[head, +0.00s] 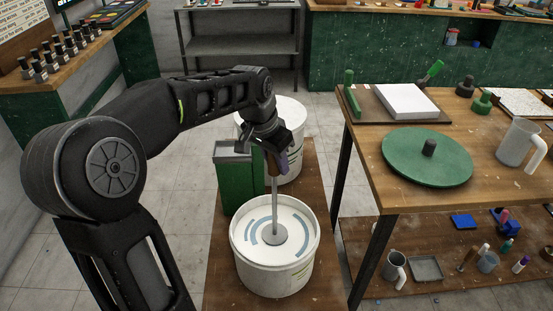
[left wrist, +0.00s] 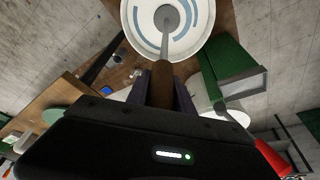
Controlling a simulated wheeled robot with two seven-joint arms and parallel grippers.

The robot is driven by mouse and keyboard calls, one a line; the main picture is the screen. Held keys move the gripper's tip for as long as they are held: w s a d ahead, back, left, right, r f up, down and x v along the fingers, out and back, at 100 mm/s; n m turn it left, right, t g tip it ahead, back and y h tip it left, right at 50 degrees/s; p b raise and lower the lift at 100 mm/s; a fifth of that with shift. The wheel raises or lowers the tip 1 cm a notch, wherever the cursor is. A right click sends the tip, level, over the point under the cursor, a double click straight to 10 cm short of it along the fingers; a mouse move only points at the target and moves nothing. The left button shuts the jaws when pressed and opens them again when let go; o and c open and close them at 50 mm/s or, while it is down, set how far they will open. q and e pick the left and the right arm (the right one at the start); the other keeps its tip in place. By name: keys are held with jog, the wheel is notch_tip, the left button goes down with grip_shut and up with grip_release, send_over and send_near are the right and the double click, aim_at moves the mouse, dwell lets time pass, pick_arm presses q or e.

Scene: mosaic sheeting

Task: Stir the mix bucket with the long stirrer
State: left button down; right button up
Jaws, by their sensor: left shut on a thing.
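The mix bucket (head: 275,277) is white and stands on a low wooden bench, holding a pale mix with blue-grey curved streaks; it also shows at the top of the left wrist view (left wrist: 127,14). The long stirrer has a grey rod (head: 276,205) and a brown handle (left wrist: 162,85). Its round grey disc end (head: 274,234) is in the mix near the middle of the bucket. My left gripper (head: 275,157) is above the bucket, shut on the stirrer's handle, with the rod nearly upright. My right gripper is not in view.
A green box (head: 233,180) stands close behind the bucket on the left. A second white bucket (head: 290,165) is behind my left gripper. A wooden table (head: 390,198) with a green turntable (head: 427,157) stands to the right. The floor left of the bench is clear.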

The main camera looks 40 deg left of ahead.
pick_arm(q)
jog(key=shift+f+b, duration=0.8)
jog(key=shift+f, duration=0.65)
